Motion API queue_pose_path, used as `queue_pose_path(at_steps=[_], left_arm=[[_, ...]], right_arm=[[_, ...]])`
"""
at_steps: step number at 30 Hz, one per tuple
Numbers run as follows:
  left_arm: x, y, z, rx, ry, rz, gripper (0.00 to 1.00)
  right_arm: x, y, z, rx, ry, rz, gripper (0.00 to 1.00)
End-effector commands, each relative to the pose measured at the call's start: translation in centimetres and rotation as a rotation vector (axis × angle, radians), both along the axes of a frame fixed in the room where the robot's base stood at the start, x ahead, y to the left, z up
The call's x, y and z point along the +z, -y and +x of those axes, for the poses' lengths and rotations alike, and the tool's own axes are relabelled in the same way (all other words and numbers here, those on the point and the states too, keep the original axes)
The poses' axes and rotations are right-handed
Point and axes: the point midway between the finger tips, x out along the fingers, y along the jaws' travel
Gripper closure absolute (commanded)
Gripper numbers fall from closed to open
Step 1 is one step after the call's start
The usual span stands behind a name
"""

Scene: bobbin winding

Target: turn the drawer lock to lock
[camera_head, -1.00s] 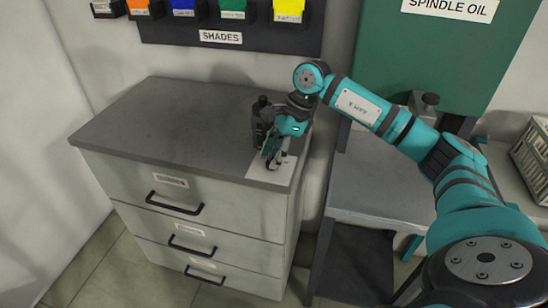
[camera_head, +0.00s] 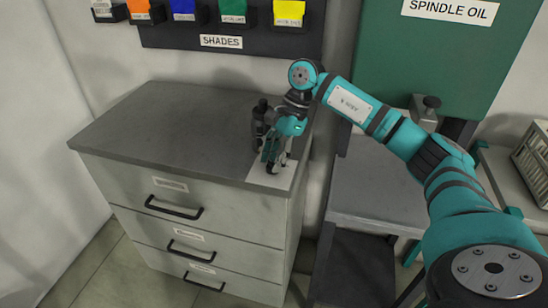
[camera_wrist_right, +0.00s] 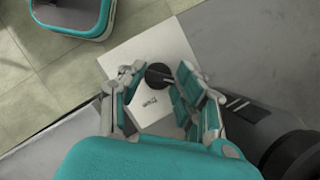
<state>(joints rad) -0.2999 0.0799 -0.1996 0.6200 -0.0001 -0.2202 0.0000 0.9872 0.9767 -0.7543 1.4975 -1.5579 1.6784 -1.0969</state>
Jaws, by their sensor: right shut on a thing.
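The drawer lock is a small black round knob (camera_wrist_right: 158,76) on a white plate (camera_wrist_right: 178,44) in the right wrist view. The plate also shows in the head view (camera_head: 284,178), at the front right corner of the cabinet top. My right gripper (camera_head: 272,168) points down over this plate. In the wrist view its two fingers (camera_wrist_right: 160,88) stand on both sides of the knob, and it is shut on the knob. Dark lettering on the plate is too small to read. In the head view the fingers hide most of the knob. My left gripper is not in view.
The grey cabinet top (camera_head: 170,125) is clear to the left, above drawers with black handles (camera_head: 173,208). A shade rack (camera_head: 240,38) hangs behind. A lower grey table (camera_head: 380,185) and a green spindle oil panel (camera_head: 440,60) stand right. A basket (camera_head: 535,160) is far right.

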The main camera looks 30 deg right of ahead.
Motion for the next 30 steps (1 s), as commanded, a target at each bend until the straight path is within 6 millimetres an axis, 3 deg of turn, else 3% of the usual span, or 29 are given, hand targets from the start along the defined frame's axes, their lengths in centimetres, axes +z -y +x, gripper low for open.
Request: queue_pose_path(at_steps=[2, 3, 8, 19, 30], left_arm=[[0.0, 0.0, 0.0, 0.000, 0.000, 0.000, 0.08], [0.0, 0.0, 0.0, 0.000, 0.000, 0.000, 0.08], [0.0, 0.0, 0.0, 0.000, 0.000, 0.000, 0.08], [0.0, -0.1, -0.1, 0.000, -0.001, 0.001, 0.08], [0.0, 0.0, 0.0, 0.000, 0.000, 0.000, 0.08]], right_arm=[[0.1, 0.1, 0.1, -0.001, 0.004, 0.000, 0.99], [0.1, 0.1, 0.1, -0.001, 0.004, 0.000, 0.65], [0.1, 0.0, 0.0, -0.001, 0.003, 0.000, 0.44], [0.7, 0.3, 0.1, -0.002, 0.003, 0.000, 0.44], [7.5, 3.1, -0.1, -0.003, 0.007, 0.001, 0.44]])
